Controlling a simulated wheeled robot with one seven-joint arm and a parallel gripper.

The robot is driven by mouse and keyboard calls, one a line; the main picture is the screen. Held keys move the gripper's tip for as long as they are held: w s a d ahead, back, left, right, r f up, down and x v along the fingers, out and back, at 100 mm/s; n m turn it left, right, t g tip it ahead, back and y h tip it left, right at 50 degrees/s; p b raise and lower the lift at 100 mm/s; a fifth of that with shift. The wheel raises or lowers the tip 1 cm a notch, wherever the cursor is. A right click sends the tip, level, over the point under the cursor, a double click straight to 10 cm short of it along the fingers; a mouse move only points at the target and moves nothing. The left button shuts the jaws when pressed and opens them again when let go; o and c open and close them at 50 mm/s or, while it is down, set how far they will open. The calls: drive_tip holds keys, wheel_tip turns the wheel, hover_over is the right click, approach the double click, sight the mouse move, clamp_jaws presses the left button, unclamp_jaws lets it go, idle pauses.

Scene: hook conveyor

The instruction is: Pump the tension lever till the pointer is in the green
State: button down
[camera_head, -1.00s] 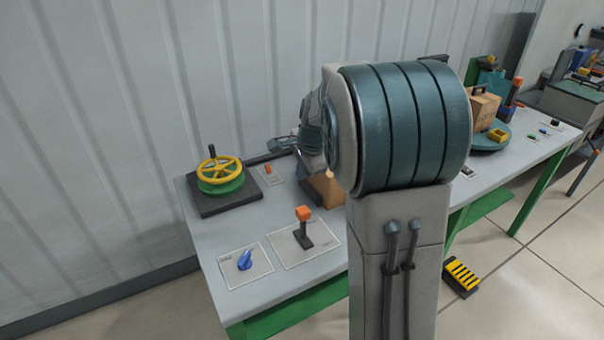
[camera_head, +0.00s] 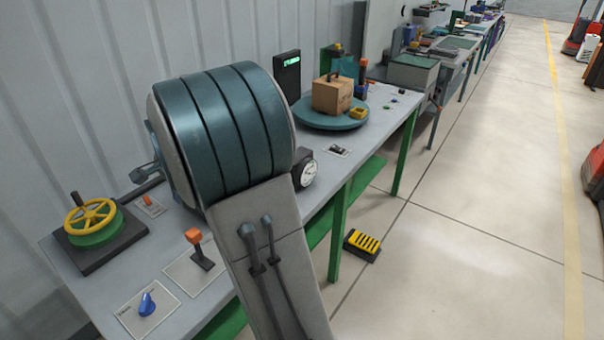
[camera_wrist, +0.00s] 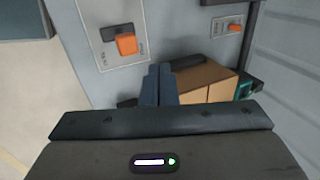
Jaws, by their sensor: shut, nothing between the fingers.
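An orange-topped lever (camera_head: 200,245) stands on a white plate near the front of the bench in the head view. In the wrist view, the orange-topped lever (camera_wrist: 126,44) is above and left of my gripper (camera_wrist: 159,72). My gripper's fingers are together, empty, and apart from the lever. I cannot tell whether this is the tension lever. A round dial (camera_head: 308,173) with a white face shows beside my arm, partly hidden by it. Its pointer and any green band are too small to read. My gripper is hidden behind my arm in the head view.
A brown box (camera_wrist: 205,82) lies close beside my fingers. A smaller orange switch (camera_wrist: 234,27) is beyond it. A yellow handwheel (camera_head: 90,215) and a blue knob (camera_head: 147,304) are at the bench's left end. A turntable (camera_head: 330,119) bears a carton farther right.

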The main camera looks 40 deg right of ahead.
drive_tip(key=shift+s, duration=0.1)
drive_tip(key=s+d+f+b, duration=0.1)
drive_tip(key=s+b, duration=0.5)
drive_tip(key=b, duration=0.1)
drive_tip(key=s+d+f+b, duration=0.1)
drive_tip(key=s+b, duration=0.5)
drive_tip(key=b, duration=0.1)
drive_tip(key=shift+d+f, duration=0.3)
drive_tip(key=shift+f, duration=0.05)
drive_tip(key=shift+w+f, duration=0.1)
hover_over(197, 246)
drive_tip(key=s+d, duration=0.1)
drive_tip(key=s, duration=0.2)
wheel_tip(197, 246, down, 9)
drive_tip(key=shift+a, duration=0.1)
